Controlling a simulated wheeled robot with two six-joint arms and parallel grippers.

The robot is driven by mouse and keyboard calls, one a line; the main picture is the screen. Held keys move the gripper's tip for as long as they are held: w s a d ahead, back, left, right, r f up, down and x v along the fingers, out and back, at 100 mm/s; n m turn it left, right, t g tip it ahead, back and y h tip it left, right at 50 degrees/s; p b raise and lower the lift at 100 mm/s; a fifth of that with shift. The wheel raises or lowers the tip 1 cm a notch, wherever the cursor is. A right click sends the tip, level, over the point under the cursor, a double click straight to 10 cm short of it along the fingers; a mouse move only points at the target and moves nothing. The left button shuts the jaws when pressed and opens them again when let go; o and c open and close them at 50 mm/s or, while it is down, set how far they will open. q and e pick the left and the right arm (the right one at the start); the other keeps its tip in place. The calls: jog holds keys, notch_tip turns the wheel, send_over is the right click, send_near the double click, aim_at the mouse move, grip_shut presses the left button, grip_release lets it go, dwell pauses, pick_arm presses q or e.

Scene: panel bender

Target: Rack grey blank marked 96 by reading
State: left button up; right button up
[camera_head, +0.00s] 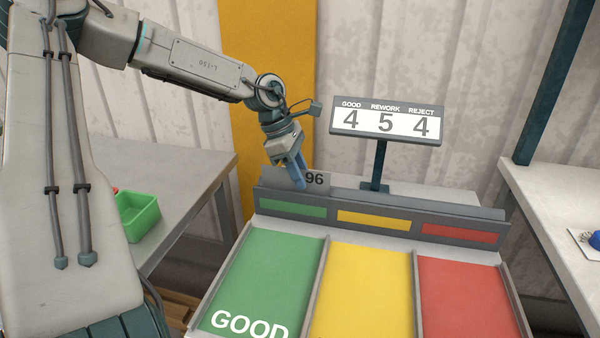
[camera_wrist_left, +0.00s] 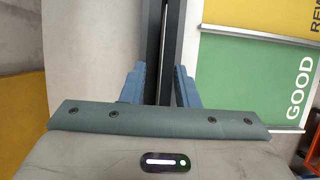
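The grey blank marked 96 (camera_head: 316,181) stands upright in the slot of the rack (camera_head: 388,216), at its left end above the green strip. My left gripper (camera_head: 301,181) is at the blank, with one blue finger in front of its face, covering part of it. In the left wrist view, the two blue fingers (camera_wrist_left: 160,84) are apart on either side of the dark slot, where a thin edge shows; they do not appear closed on it. The reading sign (camera_head: 386,121) shows GOOD 4, REWORK 5, REJECT 4. My right gripper is not in view.
Below the rack are a green GOOD lane (camera_head: 268,270), a yellow lane (camera_head: 368,285) and a red lane (camera_head: 462,290), split by raised dividers. A green bin (camera_head: 138,216) sits on the left table. A white table (camera_head: 545,200) stands at the right.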

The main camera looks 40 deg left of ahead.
pick_arm(q)
jog(key=v, duration=1)
jog(key=shift+a+r, duration=0.15)
jog(key=shift+r, duration=0.25)
